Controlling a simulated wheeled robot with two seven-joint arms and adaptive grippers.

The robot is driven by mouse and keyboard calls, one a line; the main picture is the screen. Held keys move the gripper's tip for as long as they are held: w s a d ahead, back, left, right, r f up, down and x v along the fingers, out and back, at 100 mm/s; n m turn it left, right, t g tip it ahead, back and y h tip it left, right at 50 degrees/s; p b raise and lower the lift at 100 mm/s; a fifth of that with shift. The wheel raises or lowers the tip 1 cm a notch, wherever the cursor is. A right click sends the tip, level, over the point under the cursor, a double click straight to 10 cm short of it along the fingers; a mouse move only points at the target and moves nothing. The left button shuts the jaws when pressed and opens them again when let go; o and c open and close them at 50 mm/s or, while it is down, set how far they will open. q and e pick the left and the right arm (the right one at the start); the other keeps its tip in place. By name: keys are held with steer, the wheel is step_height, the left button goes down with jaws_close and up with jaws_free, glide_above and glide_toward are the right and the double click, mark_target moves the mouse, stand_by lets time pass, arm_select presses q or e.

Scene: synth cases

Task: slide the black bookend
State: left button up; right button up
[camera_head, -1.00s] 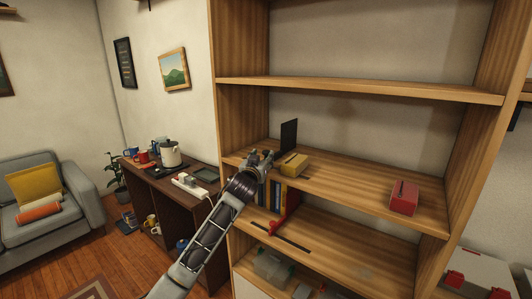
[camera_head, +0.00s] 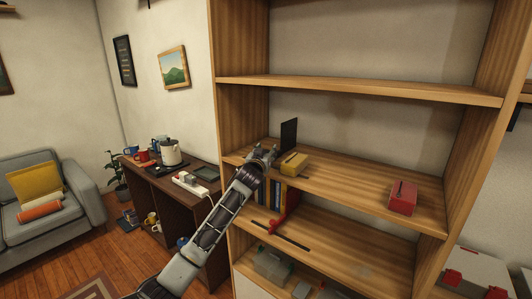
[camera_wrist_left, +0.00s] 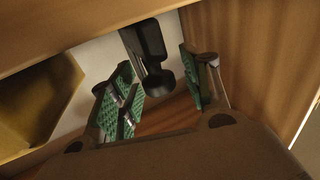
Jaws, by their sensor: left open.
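The black bookend (camera_head: 289,134) stands upright as a thin dark plate toward the left of the middle shelf. My left gripper (camera_head: 264,154) is at that shelf's left end, in front of and left of the bookend. In the left wrist view the green-padded fingers (camera_wrist_left: 158,92) are apart. A black shape with a rounded lower end (camera_wrist_left: 146,45) shows between and beyond them; I cannot tell whether it is part of the bookend or whether the fingers touch it. My right gripper is not in view.
A yellow block (camera_head: 294,163) sits right of my gripper on the middle shelf (camera_head: 345,186); a red box (camera_head: 403,197) stands farther right, with bare shelf between. Below are upright books (camera_head: 270,195) and a red bookend (camera_head: 290,205). The cabinet's side panel (camera_wrist_left: 250,60) is close by.

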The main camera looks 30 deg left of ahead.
arm_select(q)
steer(key=c, duration=0.9)
jaws_close()
steer(key=shift+a+r, duration=0.1)
steer(key=shift+a, duration=0.45)
steer(key=a, duration=0.2)
steer(key=a+p, duration=0.1)
steer(key=a, duration=0.2)
steer(key=a+p, duration=0.1)
steer(key=a, duration=0.1)
steer(key=shift+w+a, duration=0.15)
steer(key=shift+w, duration=0.15)
steer(key=shift+a, duration=0.3)
